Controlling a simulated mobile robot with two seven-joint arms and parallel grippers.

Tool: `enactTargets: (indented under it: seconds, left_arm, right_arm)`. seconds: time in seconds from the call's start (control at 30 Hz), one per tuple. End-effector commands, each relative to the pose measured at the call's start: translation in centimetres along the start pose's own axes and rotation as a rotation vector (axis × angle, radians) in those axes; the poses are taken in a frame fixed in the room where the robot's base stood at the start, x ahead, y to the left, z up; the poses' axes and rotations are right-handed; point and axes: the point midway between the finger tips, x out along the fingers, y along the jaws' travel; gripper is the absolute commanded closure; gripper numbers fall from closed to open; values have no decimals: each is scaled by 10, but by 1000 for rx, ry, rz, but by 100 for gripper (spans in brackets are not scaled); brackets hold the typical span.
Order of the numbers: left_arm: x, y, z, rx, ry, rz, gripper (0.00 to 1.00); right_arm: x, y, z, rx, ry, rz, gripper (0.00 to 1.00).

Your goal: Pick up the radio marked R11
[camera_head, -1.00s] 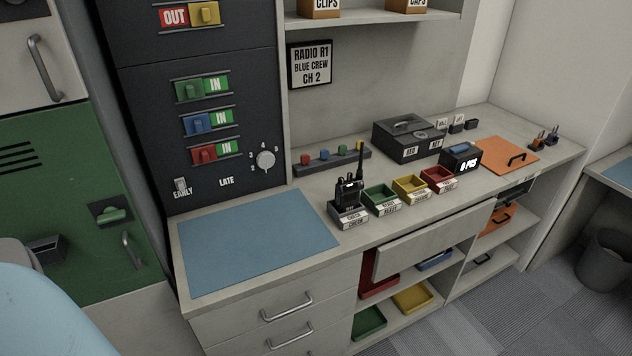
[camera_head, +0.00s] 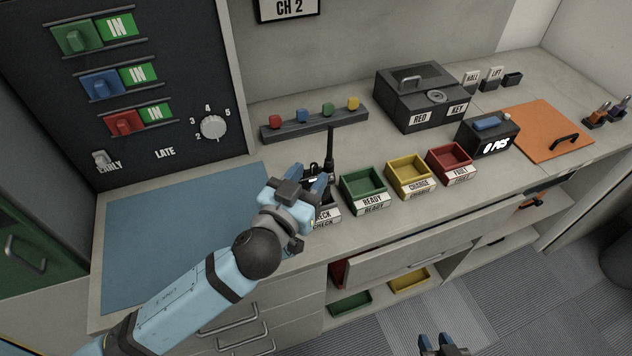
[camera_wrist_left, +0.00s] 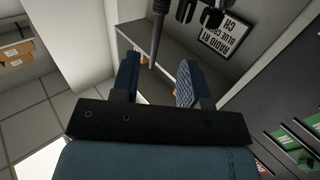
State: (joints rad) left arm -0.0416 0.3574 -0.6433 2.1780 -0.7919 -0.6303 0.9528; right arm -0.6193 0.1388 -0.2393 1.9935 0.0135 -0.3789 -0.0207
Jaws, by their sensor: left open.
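A black radio (camera_head: 329,168) with a tall antenna stands in the tray labelled CHECK (camera_head: 327,216), mostly hidden behind my left gripper. I cannot read its marking. My left gripper (camera_head: 318,183) is open at the radio in the head view. In the left wrist view, which looks upside down, the gripper's two fingers (camera_wrist_left: 158,80) are apart with nothing clasped between them. The antenna (camera_wrist_left: 160,22) and part of the radio's top (camera_wrist_left: 200,12) show beyond the fingertips. My right gripper (camera_head: 436,344) is at the bottom edge of the head view, its fingers apart and empty.
Green READY (camera_head: 363,205), yellow CHARGE (camera_head: 409,192) and red FAULT (camera_head: 451,177) trays stand right of the radio. A rack of coloured knobs (camera_head: 315,125) is behind. A blue mat (camera_head: 180,225) lies left. A black key box (camera_head: 422,95) stands at the back.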

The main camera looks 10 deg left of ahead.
Motion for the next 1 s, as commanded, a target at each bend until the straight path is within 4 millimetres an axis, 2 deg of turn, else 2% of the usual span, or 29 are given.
enactTargets:
  seconds: [0.1, 0.37, 0.67, 0.97, 1.0]
  left_arm:
    - [20, 0, -2, 3, 1, 0, 59]
    - [39, 1, -2, 2, -1, 0, 59]
    - [80, 4, -3, 1, -1, 0, 59]
    - [84, 5, -1, 0, -3, 1, 59]
    - [84, 5, -1, 0, -3, 1, 66]
  right_arm:
    - [-4, 0, -5, 0, -1, 0, 63]
    - [-6, 2, -11, -1, 2, 4, 63]
    - [-15, 9, -26, -5, 11, 19, 63]
    - [-14, 8, -25, -3, 9, 18, 63]
    - [-15, 7, -24, -2, 8, 17, 63]
